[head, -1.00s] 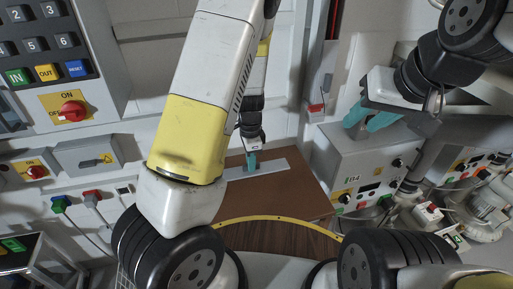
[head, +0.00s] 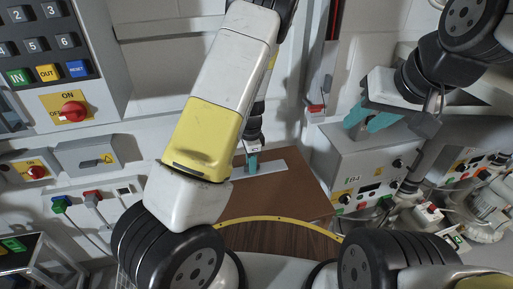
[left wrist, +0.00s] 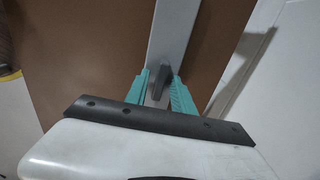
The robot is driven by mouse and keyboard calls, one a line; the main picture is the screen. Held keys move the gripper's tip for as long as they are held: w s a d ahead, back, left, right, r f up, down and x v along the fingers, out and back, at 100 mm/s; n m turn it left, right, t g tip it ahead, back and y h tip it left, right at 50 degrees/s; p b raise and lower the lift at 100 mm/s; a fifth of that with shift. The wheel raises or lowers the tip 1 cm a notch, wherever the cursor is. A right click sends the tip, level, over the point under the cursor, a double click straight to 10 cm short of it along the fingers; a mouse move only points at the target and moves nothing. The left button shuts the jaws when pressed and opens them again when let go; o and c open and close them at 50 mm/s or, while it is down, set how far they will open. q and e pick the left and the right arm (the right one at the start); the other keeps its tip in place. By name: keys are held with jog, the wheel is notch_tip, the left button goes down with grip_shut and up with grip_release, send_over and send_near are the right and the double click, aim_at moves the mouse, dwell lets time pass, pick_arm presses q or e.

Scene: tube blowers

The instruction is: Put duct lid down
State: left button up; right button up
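The duct lid (head: 272,168) is a long pale grey strip lying flat over the brown tabletop. In the left wrist view the lid (left wrist: 176,35) runs up the middle, and its dark grey handle (left wrist: 160,92) stands between my fingertips. My left gripper (head: 252,163) points down at the lid's middle. In the left wrist view the teal fingers of my left gripper (left wrist: 160,78) stand apart on either side of the handle, seemingly with narrow gaps.
The brown table (head: 297,190) has bare surface around the lid. A grey control box (head: 362,165) stands right of it. A panel with a keypad and red switch (head: 73,111) is at the left. A yellow curved edge (head: 280,220) lies nearer to me.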

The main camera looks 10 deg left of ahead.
dwell(0.3)
pick_arm(q)
jog(key=s+r+n+t+h, duration=0.1)
jog(key=s+r+n+h, duration=0.3)
jog(key=r, duration=1)
jog(key=s+r+n+t+y, duration=0.1)
jog(key=s+r+n, duration=0.3)
jog(key=r, duration=0.9)
jog(key=s+a+r+n+t, duration=0.1)
jog(key=s+r+n+t, duration=0.1)
jog(key=s+r, duration=0.2)
jog(key=s+a+r+n+t, duration=0.2)
jog(key=s+r, duration=0.2)
jog(key=s, duration=0.5)
jog(key=shift+s+n+y, duration=0.3)
jog(key=shift+n+y, duration=0.1)
